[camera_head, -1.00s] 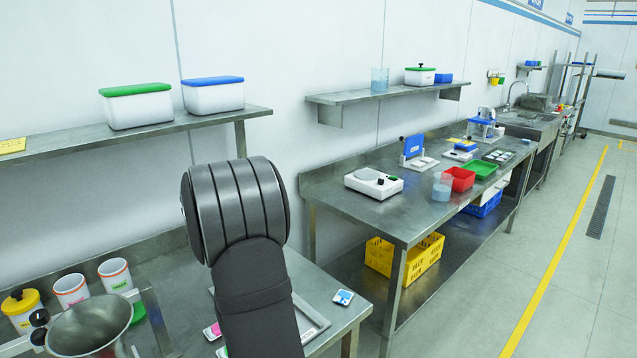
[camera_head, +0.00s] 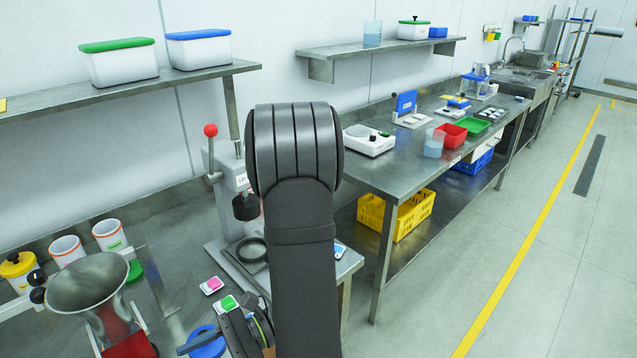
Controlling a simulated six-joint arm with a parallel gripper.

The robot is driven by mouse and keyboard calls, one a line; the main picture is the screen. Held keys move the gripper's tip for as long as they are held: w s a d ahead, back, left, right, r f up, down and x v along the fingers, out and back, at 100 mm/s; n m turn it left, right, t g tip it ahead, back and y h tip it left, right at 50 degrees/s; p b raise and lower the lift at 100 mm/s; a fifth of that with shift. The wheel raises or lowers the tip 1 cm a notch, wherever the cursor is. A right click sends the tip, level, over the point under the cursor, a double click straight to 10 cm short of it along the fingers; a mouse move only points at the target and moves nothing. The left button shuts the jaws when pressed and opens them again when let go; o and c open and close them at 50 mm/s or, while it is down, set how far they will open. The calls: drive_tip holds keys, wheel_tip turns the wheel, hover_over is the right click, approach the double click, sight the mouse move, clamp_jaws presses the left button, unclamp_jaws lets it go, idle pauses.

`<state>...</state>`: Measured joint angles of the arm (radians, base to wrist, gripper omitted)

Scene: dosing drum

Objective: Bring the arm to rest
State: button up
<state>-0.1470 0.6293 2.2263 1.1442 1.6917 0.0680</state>
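My dark grey arm (camera_head: 293,155) rises from the bottom edge in the middle of the head view, with its large rounded joint uppermost. What looks like my gripper (camera_head: 240,334) shows low in the picture, left of the arm link, over the near bench and partly cut off by the bottom edge. A blue round thing (camera_head: 206,343) lies beside or between its dark fingers; I cannot tell whether it is gripped. The arm link hides part of the bench behind it.
A lever press (camera_head: 225,180) with a red knob stands close behind the arm. Left are a metal hopper (camera_head: 88,283) and white cups (camera_head: 109,235). Pink (camera_head: 212,285) and green (camera_head: 228,303) pads lie nearby. A shelf (camera_head: 130,92) overhangs the bench. The floor at right is clear.

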drive_tip(key=shift+v, duration=1.65)
drive_tip(key=x, duration=1.3)
drive_tip(key=shift+w+a, duration=0.15)
drive_tip(key=shift+a, duration=0.2)
drive_tip(key=shift+w+a, duration=0.15)
drive_tip(key=shift+w, duration=0.05)
drive_tip(key=shift+s+d, duration=0.25)
drive_tip(key=shift+d, duration=0.3)
drive_tip(key=v, duration=1.7)
drive_tip(key=shift+x, duration=8.1)
